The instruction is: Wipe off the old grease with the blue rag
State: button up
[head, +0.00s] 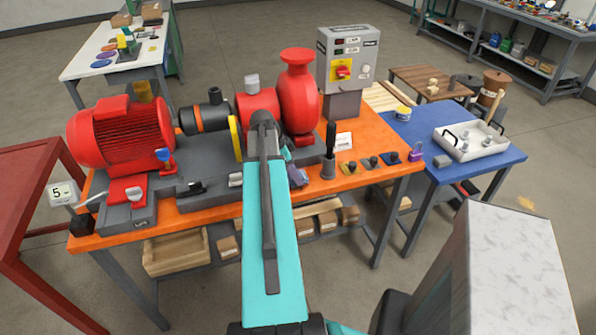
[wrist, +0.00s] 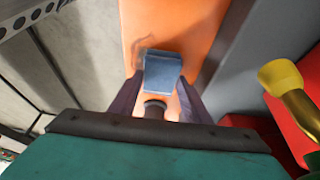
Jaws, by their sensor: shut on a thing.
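The blue rag (wrist: 164,72) shows as a folded, block-like pad between the tips of my gripper (wrist: 161,90) in the wrist view. My gripper is shut on it. Beyond the rag lies the orange bench top (wrist: 160,22), with a faint brownish smear (wrist: 146,46) beside and behind the rag, probably the old grease. I cannot tell whether the rag touches the surface. In the head view my gripper (head: 297,175) is at the right end of the grey skid, below the red pump (head: 299,95), partly hidden by my arm.
A dark upright tool in a holder (head: 329,160) stands just right of my gripper, with several small knobbed pieces beyond it. The red motor (head: 122,135) is at left and a control box (head: 346,60) behind. A blue table (head: 430,135) holds a white tray (head: 470,143).

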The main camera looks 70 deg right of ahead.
jog(key=shift+w+d+r, duration=0.1)
jog(key=shift+w+r, duration=0.05)
jog(key=shift+w, duration=0.8)
jog(key=shift+s+a, duration=0.2)
jog(key=shift+a, duration=0.65)
jog(key=shift+s+a, duration=0.45)
jog(key=shift+s, duration=0.25)
jog(key=shift+s, duration=0.1)
jog(key=shift+s+a+f+b, duration=0.15)
jog(key=shift+s+a+b, duration=0.05)
jog(key=shift+s+a, duration=0.45)
jog(key=shift+s+a+f+b, duration=0.2)
jog(key=shift+s+a, duration=0.25)
jog(key=shift+a, duration=0.3)
jog(key=shift+w+a+f, duration=0.15)
jog(key=shift+w+a, duration=0.4)
jog(key=shift+w, duration=0.15)
